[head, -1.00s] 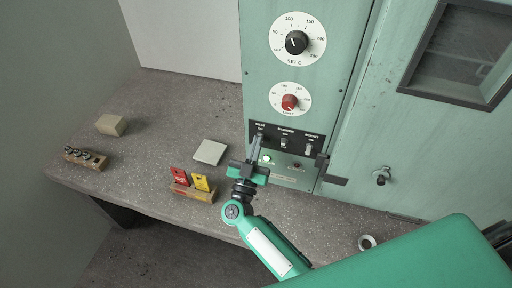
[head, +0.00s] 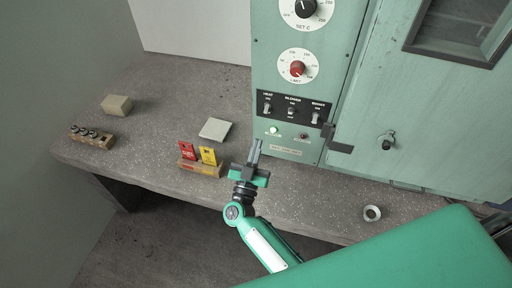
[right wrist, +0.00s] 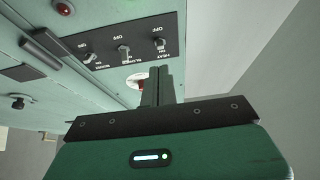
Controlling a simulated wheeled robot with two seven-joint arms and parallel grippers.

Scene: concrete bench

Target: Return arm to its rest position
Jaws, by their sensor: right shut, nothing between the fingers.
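My right gripper (head: 256,152) is shut and empty in the head view, just in front of the green oven cabinet (head: 325,160), below and left of its switch panel. In the right wrist view its closed fingers (right wrist: 158,84) point towards the cabinet front, below the black switch panel (right wrist: 125,48). The switch panel (head: 291,109) carries three toggle switches, and a green lamp (head: 273,130) is lit beneath it. The gripper looks apart from the panel. My left gripper is not in view.
A wooden holder with a red tag (head: 187,150) and a yellow tag (head: 208,155) stands left of the gripper. A pale square plate (head: 215,129), a beige block (head: 117,105), a wooden rack (head: 92,137) and a small ring (head: 372,213) lie on the bench (head: 150,100).

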